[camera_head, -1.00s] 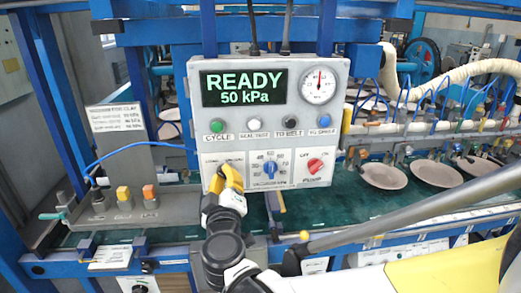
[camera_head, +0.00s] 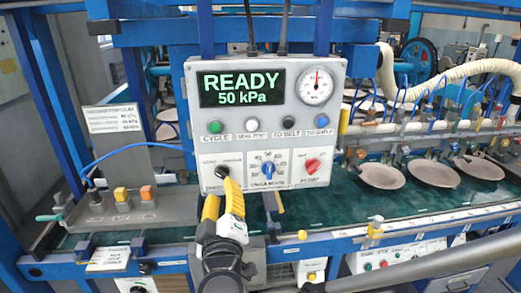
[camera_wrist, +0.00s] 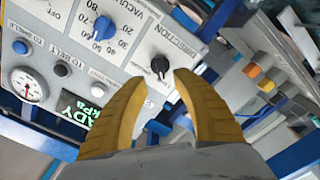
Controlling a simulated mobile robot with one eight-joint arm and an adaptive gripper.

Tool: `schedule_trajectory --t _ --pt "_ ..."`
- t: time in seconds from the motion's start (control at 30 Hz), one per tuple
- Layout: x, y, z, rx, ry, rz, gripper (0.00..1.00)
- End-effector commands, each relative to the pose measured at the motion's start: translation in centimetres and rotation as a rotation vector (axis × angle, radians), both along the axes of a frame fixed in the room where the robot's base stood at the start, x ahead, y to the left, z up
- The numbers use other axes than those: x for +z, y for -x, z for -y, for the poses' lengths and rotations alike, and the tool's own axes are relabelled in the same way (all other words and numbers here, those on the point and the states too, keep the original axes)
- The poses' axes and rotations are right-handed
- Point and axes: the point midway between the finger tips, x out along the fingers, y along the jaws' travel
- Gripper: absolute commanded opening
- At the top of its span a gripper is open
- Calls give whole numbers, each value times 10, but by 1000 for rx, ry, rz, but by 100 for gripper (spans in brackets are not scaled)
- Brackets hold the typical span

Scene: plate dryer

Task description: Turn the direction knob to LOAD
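The direction knob (camera_head: 221,171) is a small black knob at the lower left of the grey control panel (camera_head: 340,100). The LOAD label is to its upper left. In the wrist view the knob (camera_wrist: 159,66) shows beside the word DIRECTION, just beyond my fingertips. I cannot clearly tell which label its pointer faces. My gripper (camera_head: 221,190) has yellow fingers and is open and empty, just below and in front of the knob. The fingers also show spread apart in the wrist view (camera_wrist: 163,80). They appear clear of the knob.
A blue vacuum knob (camera_head: 267,170) and a red pump knob (camera_head: 312,166) sit right of the direction knob. The screen (camera_head: 243,88) reads READY 50 kPa. A grey box with yellow and orange buttons (camera_head: 121,194) stands left.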

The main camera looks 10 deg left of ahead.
Motion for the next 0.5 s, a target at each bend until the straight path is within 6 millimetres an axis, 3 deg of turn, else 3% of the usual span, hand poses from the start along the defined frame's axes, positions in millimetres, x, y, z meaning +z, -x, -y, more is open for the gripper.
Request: schedule_trajectory --t 0.2,0.5 --pt "0 37 8 4 0 1 33" --pt "0 47 11 0 0 0 33"
